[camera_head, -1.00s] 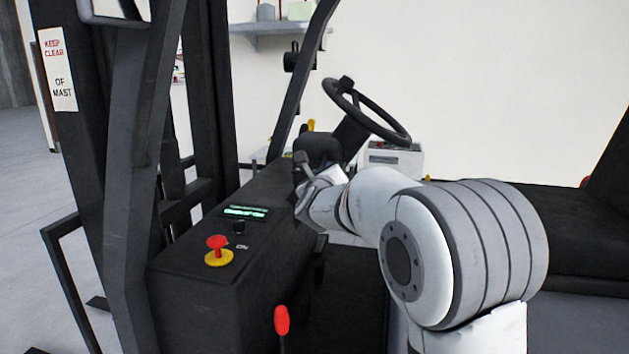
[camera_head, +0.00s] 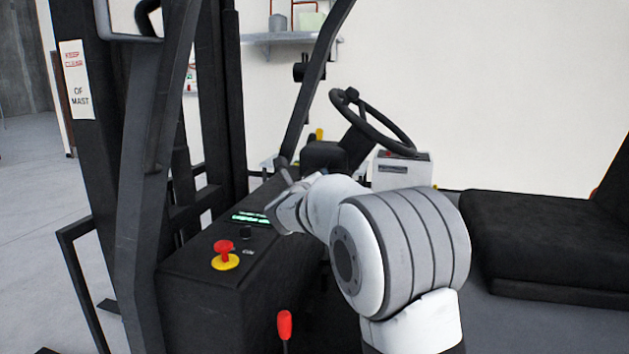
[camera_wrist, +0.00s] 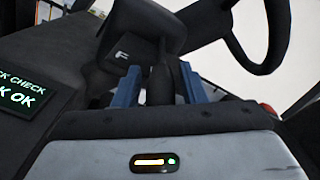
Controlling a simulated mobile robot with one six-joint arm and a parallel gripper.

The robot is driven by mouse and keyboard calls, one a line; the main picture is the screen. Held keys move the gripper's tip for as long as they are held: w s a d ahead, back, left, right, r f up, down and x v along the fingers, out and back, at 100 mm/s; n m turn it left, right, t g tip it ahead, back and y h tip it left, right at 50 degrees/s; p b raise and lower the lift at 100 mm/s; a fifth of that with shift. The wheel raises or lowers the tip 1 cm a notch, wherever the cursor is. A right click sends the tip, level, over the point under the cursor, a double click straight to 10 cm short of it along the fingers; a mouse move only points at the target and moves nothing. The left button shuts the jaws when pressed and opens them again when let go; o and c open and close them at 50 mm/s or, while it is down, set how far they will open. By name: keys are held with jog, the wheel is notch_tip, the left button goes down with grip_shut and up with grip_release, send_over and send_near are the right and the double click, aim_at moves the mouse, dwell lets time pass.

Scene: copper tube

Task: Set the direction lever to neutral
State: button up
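The direction lever (camera_wrist: 161,84) is a dark upright shaft in the wrist view, in front of a black housing (camera_wrist: 133,42) marked with a white F. My gripper (camera_wrist: 160,84) has two blue fingers, one on each side of the lever, with a gap visible beside it. It looks open around the lever and not closed on it. In the head view my gripper (camera_head: 285,205) is over the far part of the black dash, and its fingers are mostly hidden. The lever is hard to make out there.
The steering wheel (camera_head: 372,122) stands behind my gripper. A red and yellow stop button (camera_head: 225,257) and a lit green display (camera_head: 249,217) are on the dash. A red-tipped lever (camera_head: 285,326) rises at the front. The black seat (camera_head: 550,235) is at right.

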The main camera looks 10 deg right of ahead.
jog(key=shift+o, duration=0.4)
jog(key=shift+d, duration=0.25)
jog(key=shift+s+a+f, duration=0.1)
jog(key=shift+s, duration=0.05)
jog(key=shift+s+a+b, duration=0.1)
jog(key=shift+s+b, duration=0.2)
jog(key=b+v, duration=0.2)
jog(key=v, duration=0.5)
